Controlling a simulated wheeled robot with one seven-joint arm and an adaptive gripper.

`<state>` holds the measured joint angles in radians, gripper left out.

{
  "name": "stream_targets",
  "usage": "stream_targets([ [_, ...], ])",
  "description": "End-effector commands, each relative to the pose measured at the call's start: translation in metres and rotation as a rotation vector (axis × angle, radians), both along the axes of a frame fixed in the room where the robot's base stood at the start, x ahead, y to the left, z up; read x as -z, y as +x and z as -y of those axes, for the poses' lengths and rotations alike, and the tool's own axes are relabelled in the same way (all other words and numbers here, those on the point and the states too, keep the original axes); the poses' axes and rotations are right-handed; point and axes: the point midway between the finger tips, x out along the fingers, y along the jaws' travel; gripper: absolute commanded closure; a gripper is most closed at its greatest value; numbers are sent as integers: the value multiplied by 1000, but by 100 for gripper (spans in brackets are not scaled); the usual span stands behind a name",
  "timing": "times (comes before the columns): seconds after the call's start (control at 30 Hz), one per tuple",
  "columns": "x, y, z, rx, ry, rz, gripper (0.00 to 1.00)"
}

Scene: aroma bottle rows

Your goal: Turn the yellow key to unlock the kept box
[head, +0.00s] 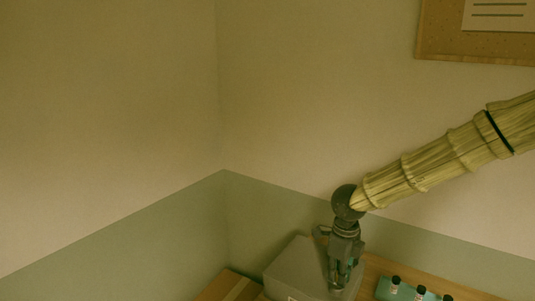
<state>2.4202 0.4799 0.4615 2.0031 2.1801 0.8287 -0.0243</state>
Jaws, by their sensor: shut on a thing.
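A grey box (292,266) stands on the wooden table at the lower middle of the head view. My gripper (338,286) points down at the right part of the box, its fingers low against it. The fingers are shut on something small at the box. By its place it is the yellow key, but its colour and shape cannot be made out. The fingers and the dim light hide it, so I cannot tell how far the key is turned. The lower edge of the picture cuts off the front of the box.
A teal tray (385,288) with several small dark-capped bottles (420,293) is on the table to the right of the box. A brown board or carton (228,287) is at the left. Walls meet in a corner behind. A pinboard (440,40) hangs at the upper right.

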Motion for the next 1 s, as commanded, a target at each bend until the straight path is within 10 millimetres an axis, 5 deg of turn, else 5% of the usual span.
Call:
stream_targets([
  [0.23,-1,0,0,80,-1,1,100],
  [1.0,0,0,0,796,-1,0,100],
])
